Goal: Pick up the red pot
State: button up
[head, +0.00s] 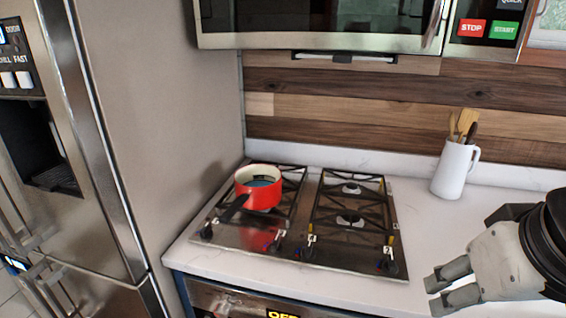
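The red pot (259,192) stands upright on the left side of the stove (345,258). My gripper (433,293) is at the lower right, over the white counter and well to the right of the pot. Its two grey fingers point left with a gap between them, and nothing is held.
A white jug (454,170) with wooden utensils stands at the back right of the counter. A microwave (320,25) hangs above the stove. A tall fridge (75,150) with a side panel closes off the left. The stove's right burners (350,218) are clear.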

aim_at(248, 199)
jog(key=u, duration=0.95)
jog(key=i+u, duration=0.35)
jog(key=i+l+u, duration=0.15)
jog(key=u, duration=0.15)
jog(key=i+l, duration=0.05)
jog(key=i, duration=0.05)
